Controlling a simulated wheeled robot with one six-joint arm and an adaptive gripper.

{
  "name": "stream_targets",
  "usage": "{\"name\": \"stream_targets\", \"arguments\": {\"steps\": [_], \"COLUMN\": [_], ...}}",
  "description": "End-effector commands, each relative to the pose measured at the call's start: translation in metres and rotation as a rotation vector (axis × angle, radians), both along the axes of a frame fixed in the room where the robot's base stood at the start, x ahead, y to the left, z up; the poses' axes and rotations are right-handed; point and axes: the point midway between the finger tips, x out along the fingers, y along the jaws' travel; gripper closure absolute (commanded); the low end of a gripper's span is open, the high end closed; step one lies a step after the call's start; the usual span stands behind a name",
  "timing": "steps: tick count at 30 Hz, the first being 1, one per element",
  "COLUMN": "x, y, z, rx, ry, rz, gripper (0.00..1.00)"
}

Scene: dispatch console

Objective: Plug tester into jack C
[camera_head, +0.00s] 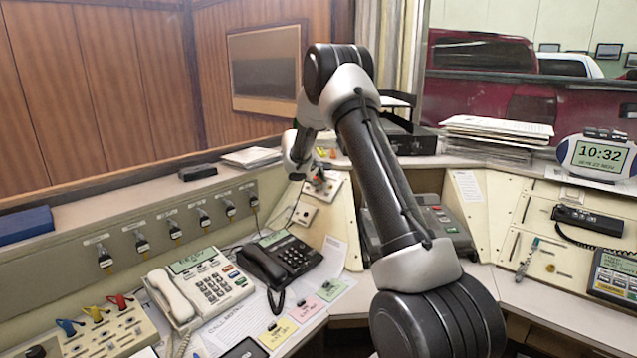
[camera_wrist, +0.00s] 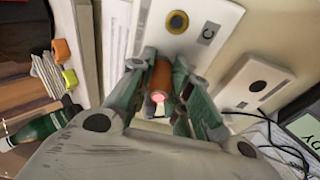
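The tester (camera_wrist: 160,78), an orange-brown cylinder with a glowing red end, is between the fingers of my gripper (camera_wrist: 162,84). The fingers touch it on both sides. Jack C (camera_wrist: 178,21) is a dark hole with a yellowish ring on a white plate, beside a label "C" (camera_wrist: 208,33). In the wrist view it lies above and slightly right of the tester's far end, with plate visible between them. Whether the tester touches the plate cannot be told. In the head view my gripper (camera_head: 316,183) is small and partly hidden, at the panel in the console's corner.
A second white plate with a black hole (camera_wrist: 258,86) lies to the right, with dark cables (camera_wrist: 285,150) nearby. A green bottle (camera_wrist: 38,128) is at left. A black telephone (camera_head: 280,258), a beige telephone (camera_head: 198,288) and a paper stack (camera_head: 495,130) crowd the console.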

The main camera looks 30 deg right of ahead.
Motion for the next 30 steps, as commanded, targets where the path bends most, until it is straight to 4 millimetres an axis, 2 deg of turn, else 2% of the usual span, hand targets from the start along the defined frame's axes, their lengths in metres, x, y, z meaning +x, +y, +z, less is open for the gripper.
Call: {"name": "stream_targets", "arguments": {"steps": [30], "x": [-0.005], "y": [0.015], "z": [0.016], "rx": [0.000], "ry": [0.001], "rz": [0.001], "gripper": [1.00]}}
